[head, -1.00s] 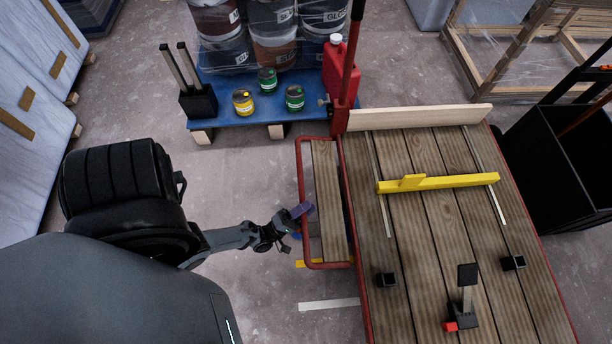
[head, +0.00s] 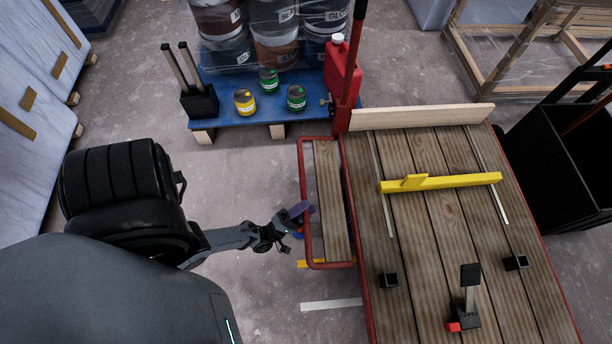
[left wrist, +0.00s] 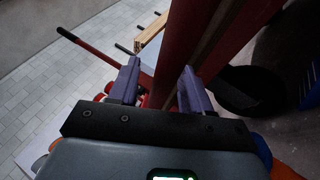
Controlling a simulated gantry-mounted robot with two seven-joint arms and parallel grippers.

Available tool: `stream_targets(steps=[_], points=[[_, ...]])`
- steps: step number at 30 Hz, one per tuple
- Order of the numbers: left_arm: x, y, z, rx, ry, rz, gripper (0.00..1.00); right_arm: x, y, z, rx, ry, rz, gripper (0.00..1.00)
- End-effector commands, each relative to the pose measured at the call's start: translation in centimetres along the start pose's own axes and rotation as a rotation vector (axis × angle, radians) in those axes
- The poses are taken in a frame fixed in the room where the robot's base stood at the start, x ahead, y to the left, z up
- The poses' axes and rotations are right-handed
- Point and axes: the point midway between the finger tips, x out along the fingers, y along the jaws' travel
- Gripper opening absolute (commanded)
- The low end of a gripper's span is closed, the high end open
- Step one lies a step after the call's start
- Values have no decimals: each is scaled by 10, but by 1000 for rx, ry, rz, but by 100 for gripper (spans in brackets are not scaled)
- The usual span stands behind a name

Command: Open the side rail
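The side rail (head: 303,185) is a red tubular frame along the left edge of the wooden-topped red cart (head: 420,230), with planks showing inside its outline. My left gripper (head: 300,212) is at the rail's outer left bar, about halfway along it. In the left wrist view its two purple fingers (left wrist: 160,85) stand apart, with a red bar (left wrist: 185,40) running between and beyond them. The fingers do not clearly press on the bar; the contact is hard to see. My right gripper is not in view.
A yellow batten (head: 450,182) and black clamp blocks lie on the cart top. A blue pallet (head: 235,112) with drums, tins and a red canister (head: 341,75) stands behind. A black bin (head: 555,170) is at the right.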

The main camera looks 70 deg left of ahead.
Motion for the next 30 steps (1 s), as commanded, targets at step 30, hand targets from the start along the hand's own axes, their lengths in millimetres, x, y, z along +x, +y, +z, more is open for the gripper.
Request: stream_targets(steps=[30], points=[[-95, -1, -5, 8, 16, 5, 48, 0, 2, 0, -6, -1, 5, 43]])
